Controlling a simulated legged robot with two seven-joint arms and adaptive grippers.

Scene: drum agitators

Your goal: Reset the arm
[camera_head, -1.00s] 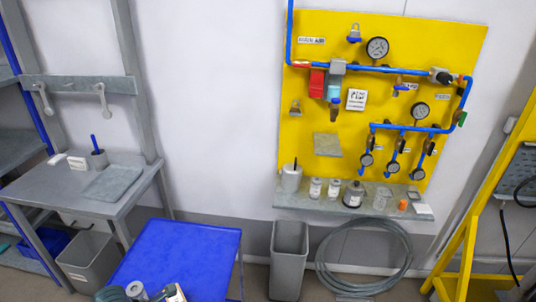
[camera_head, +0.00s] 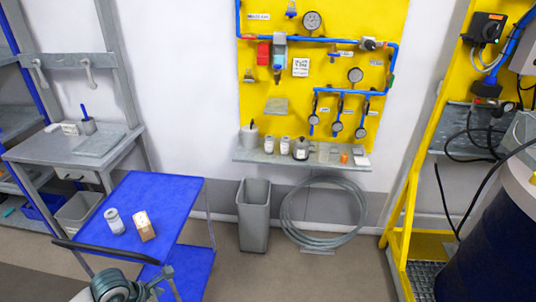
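A grey-green rounded part (camera_head: 120,285), which looks like my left arm's end, is at the bottom left edge, in front of the blue cart. It is partly cut off by the frame, so I cannot tell whether its fingers are open or shut. I see nothing held in it. My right gripper is not in view. On the blue cart (camera_head: 165,195) stand a small grey can (camera_head: 115,221) and a tan-and-white box (camera_head: 144,226), both apart from the arm.
A dark blue drum (camera_head: 490,250) stands at the right beside a yellow frame (camera_head: 405,205). A grey bin (camera_head: 254,215) and a coiled hose (camera_head: 290,225) are below the wall shelf (camera_head: 300,156). A grey workbench (camera_head: 65,150) is at the left. The middle floor is clear.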

